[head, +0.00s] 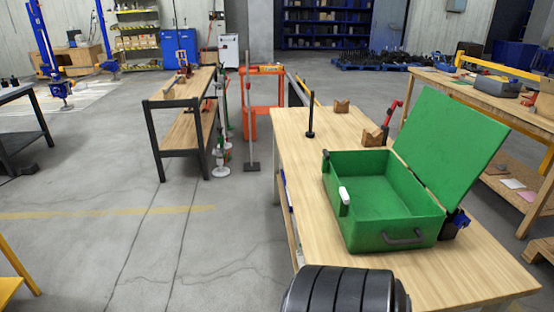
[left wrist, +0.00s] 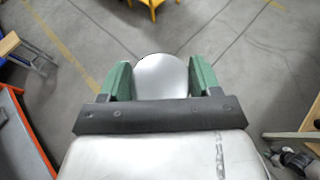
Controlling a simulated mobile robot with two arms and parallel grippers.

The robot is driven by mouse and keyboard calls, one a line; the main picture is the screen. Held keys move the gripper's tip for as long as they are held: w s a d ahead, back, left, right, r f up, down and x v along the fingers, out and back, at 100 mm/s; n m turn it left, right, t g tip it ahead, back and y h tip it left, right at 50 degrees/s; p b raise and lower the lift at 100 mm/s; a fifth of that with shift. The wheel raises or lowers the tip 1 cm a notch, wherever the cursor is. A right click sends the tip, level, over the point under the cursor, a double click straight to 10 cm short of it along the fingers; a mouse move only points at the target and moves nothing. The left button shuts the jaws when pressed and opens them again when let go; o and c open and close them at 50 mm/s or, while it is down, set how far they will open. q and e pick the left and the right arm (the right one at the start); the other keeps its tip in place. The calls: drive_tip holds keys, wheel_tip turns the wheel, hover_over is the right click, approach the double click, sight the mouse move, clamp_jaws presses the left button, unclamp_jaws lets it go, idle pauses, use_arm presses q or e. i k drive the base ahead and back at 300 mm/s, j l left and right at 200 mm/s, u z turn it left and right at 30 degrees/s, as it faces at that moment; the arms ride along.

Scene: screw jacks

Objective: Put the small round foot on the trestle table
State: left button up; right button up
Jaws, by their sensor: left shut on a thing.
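My left gripper (left wrist: 162,70) shows in the left wrist view, with its two green fingers on either side of a pale grey round thing. This looks like the small round foot (left wrist: 161,82), held between the fingers above the concrete floor. Its underside is hidden. The left gripper and the foot are not seen in the head view. A wooden-topped table (head: 295,143) stands at the right in the head view. Another wooden table with dark legs (head: 186,91) stands farther back on the left. I cannot tell for sure which one is the trestle table. My right gripper is not in view.
An open green case (head: 385,205) takes up the right part of the near table. The near table's left side has bare room.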

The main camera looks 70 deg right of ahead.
sight(307, 154)
drive_tip(key=i+z, duration=0.4)
drive_tip(key=i+j+z, duration=0.4)
drive_tip(key=i, duration=0.2)
drive_tip(key=i+l+z, duration=0.15)
drive_tip(key=z, duration=0.3)
drive_tip(key=i+z, duration=0.7)
drive_tip(key=z, duration=0.2)
drive_tip(key=i+j+z, duration=0.1)
drive_tip(key=i+z, duration=0.2)
drive_tip(key=z, duration=0.15)
drive_tip(key=i+j+z, duration=0.25)
drive_tip(key=z, duration=0.2)
drive_tip(key=i+j+z, duration=0.15)
drive_tip(key=i+z, duration=0.3)
drive_tip(key=i+j+z, duration=0.2)
drive_tip(key=z, duration=0.3)
drive_tip(key=i+j+z, duration=0.25)
drive_tip(key=j+z, duration=0.2)
